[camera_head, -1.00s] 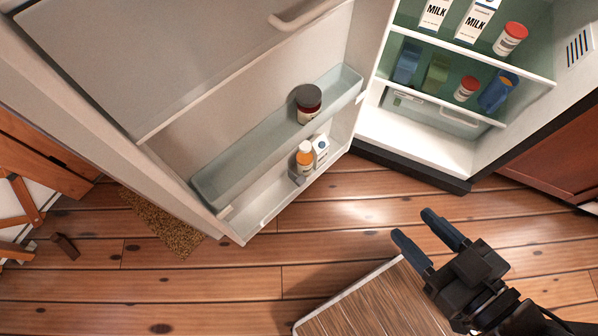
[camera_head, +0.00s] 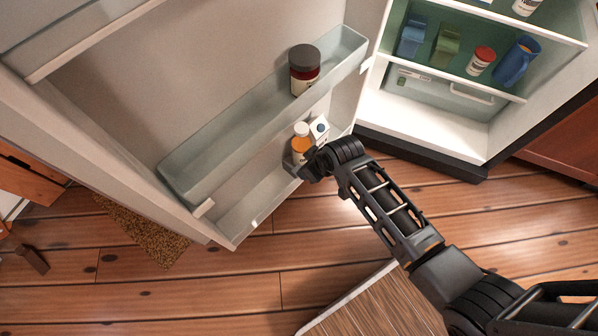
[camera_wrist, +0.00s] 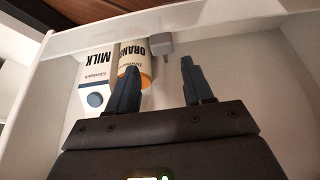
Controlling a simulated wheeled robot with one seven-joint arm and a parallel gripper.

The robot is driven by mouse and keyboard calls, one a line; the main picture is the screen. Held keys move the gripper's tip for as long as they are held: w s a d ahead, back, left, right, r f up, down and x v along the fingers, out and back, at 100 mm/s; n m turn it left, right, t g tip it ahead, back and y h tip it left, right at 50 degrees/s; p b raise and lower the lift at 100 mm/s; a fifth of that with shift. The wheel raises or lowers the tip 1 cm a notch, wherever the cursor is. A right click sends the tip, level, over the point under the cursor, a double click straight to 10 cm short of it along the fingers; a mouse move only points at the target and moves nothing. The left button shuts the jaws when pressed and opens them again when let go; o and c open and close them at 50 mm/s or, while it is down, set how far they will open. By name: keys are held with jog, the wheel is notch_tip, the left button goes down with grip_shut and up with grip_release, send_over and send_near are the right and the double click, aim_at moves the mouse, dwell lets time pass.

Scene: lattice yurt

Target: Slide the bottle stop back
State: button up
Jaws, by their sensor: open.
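The bottle stop is a small grey block (camera_wrist: 162,43) on the rail of the lower door shelf, right beside the orange juice bottle (camera_wrist: 133,58) in the wrist view. In the head view the stop (camera_head: 291,165) shows as a grey bit at the bottle's left, partly hidden. The bottle (camera_head: 300,145) stands next to a milk carton (camera_head: 319,128); the carton also shows in the wrist view (camera_wrist: 97,85). My gripper (camera_wrist: 160,66) is open and empty inside the shelf. Its left finger overlaps the bottle in view; the stop lies ahead, between the fingertips. Contact cannot be told.
The lower door shelf (camera_head: 245,212) is free on the stop's far side from the bottle. The upper door bin (camera_head: 190,170) holds a dark-lidded jar (camera_head: 304,72) above. The open fridge (camera_head: 440,130) stands at right; a wooden-topped table (camera_head: 375,310) is below.

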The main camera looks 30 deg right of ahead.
jog(key=shift+g, duration=0.3)
jog(key=b+x, duration=0.1)
jog(key=x, duration=0.3)
jog(key=w+b+x, duration=0.1)
jog(key=b+x, duration=0.1)
jog(key=x, duration=0.2)
jog(key=shift+w+a+f, duration=0.15)
jog(key=shift+a, duration=0.05)
grip_shut()
